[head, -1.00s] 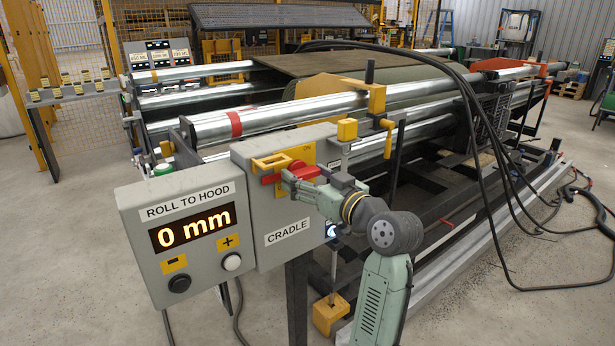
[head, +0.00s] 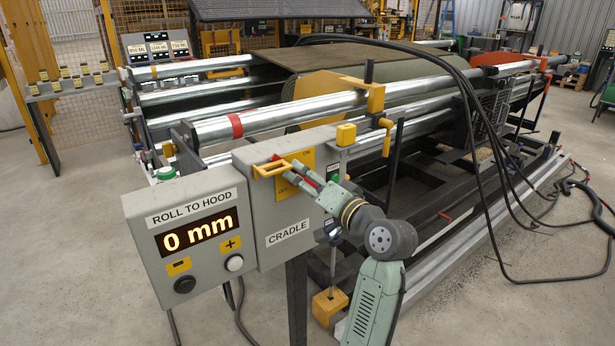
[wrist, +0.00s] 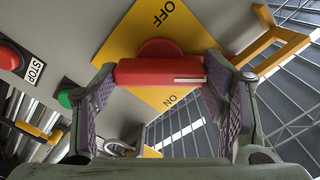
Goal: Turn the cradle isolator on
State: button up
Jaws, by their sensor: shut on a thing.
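The cradle isolator is a red handle (wrist: 160,71) on a yellow plate (head: 301,163) marked ON and OFF, on the face of the grey CRADLE box (head: 265,212). My gripper (head: 291,172) is at the plate, its fingers on either side of the handle, shut on it. In the wrist view the handle lies crosswise between the fingers (wrist: 160,74), a white line toward its right end. OFF shows above the handle and ON below it. In the head view the fingers hide most of the handle, which looks tilted.
A yellow bracket (head: 268,170) sticks out left of the plate, close to my fingers. A green button (head: 333,170) and a red STOP button (wrist: 8,58) are nearby. The ROLL TO HOOD panel (head: 195,238) reads 0 mm. Black cables (head: 478,150) hang at right.

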jog(key=m, duration=0.4)
jog(key=shift+m, duration=2.2)
jog(key=o, duration=1.1)
jog(key=shift+o, duration=0.2)
jog(key=shift+d, duration=0.1)
jog(key=v, duration=1.2)
jog(key=shift+f, duration=0.1)
